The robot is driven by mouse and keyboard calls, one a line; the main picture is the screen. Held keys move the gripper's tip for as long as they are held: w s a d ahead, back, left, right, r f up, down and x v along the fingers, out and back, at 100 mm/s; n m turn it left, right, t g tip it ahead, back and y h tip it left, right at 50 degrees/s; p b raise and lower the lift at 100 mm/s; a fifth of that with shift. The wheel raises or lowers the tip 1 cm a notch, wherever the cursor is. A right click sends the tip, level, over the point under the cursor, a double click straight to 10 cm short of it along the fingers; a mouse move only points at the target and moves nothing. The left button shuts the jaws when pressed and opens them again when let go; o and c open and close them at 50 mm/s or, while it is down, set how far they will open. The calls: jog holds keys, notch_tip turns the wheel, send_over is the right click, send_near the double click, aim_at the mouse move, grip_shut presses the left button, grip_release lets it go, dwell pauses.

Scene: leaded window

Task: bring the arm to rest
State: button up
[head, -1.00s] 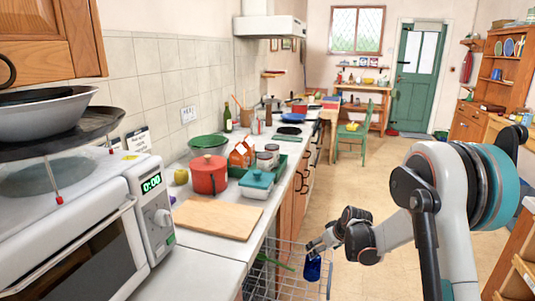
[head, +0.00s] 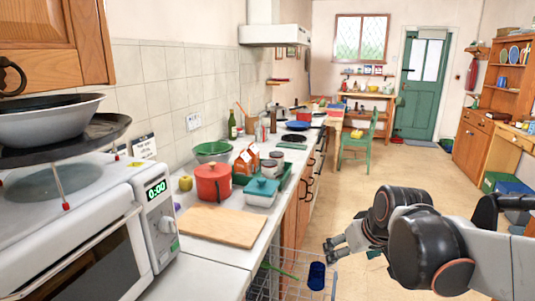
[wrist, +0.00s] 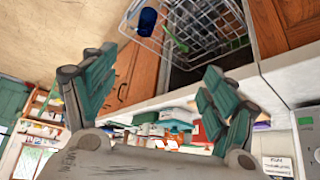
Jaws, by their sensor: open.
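My gripper (head: 333,246) is in the lower middle of the head view, above and beside the wire dishwasher rack (head: 290,284). It is open and empty. In the wrist view its two teal fingers (wrist: 158,92) stand wide apart with nothing between them. A dark blue cup (head: 316,276) is at the right edge of the rack, below and apart from my gripper. The cup (wrist: 147,21) also shows at the rack's edge in the wrist view. My arm reaches in from the right side of the head view.
The counter holds a wooden board (head: 220,225), a red pot (head: 213,182), a teal-lidded dish (head: 261,192) and a microwave (head: 95,225). A green chair (head: 360,140) stands farther back. The floor (head: 400,165) between counter and right-hand cupboards is clear.

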jog(key=s+m+h, duration=0.1)
jog(key=s, duration=1.6)
jog(key=shift+s+d+f+m+t, duration=0.15)
jog(key=shift+s+f+m+t, duration=0.15)
jog(key=shift+s+f+m, duration=0.1)
